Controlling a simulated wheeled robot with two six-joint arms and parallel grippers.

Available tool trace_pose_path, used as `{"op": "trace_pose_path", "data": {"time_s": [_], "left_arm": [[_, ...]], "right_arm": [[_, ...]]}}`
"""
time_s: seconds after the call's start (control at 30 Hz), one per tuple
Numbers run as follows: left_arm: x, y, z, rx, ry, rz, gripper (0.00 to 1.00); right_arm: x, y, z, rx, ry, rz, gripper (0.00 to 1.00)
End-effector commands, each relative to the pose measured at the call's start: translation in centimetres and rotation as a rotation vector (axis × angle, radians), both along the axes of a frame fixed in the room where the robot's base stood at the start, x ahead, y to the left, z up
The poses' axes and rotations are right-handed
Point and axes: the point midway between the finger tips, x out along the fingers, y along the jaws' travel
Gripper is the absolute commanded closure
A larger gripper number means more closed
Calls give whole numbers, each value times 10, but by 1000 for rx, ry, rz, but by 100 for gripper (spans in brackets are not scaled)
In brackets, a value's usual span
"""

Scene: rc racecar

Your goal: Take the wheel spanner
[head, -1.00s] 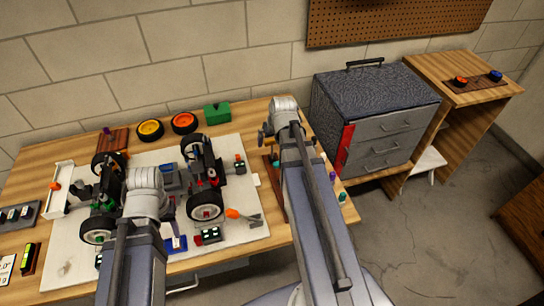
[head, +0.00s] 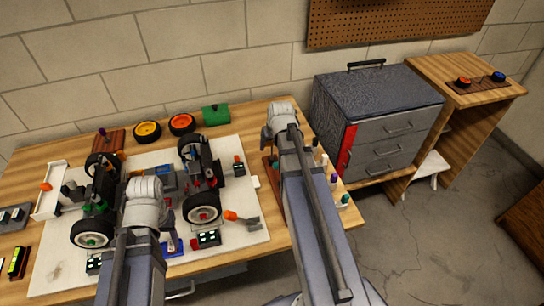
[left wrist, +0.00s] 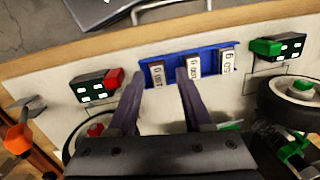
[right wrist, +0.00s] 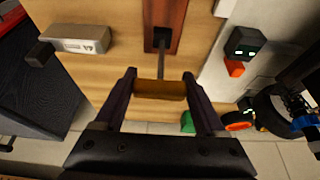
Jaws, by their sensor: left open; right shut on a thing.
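My right gripper (right wrist: 160,80) is shut on the orange-brown cross handle of a tool that looks like the wheel spanner (right wrist: 160,90). Its thin grey shaft runs from the handle towards a dark slot in a red-brown wooden rack (right wrist: 178,14); I cannot tell whether the tip is still in the slot. The rack shows partly in the head view (head: 267,168), where my right arm hides the spanner and the jaws. My left gripper (left wrist: 158,78) is open and empty over the white mat, in front of a blue tray (left wrist: 187,62) with small labelled pieces.
A grey drawer cabinet (head: 376,115) stands right of the table. Small coloured pegs (head: 334,179) stand near my right arm.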

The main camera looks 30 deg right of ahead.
Motion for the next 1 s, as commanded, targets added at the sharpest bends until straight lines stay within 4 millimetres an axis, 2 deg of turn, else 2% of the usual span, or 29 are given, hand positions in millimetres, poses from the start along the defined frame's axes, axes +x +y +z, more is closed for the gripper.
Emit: {"op": "trace_pose_path", "data": {"time_s": [0.07, 0.5, 0.8, 1.0], "left_arm": [[0, 0, 0, 0, 0, 0, 50], [0, 0, 0, 0, 0, 0, 50], [0, 0, 2, 0, 0, 0, 50], [0, 0, 15, 0, 0, 0, 50]], "right_arm": [[0, 0, 0, 0, 0, 0, 46], [0, 0, 0, 0, 0, 0, 95], [0, 0, 2, 0, 0, 0, 95], [0, 0, 15, 0, 0, 0, 95]]}}
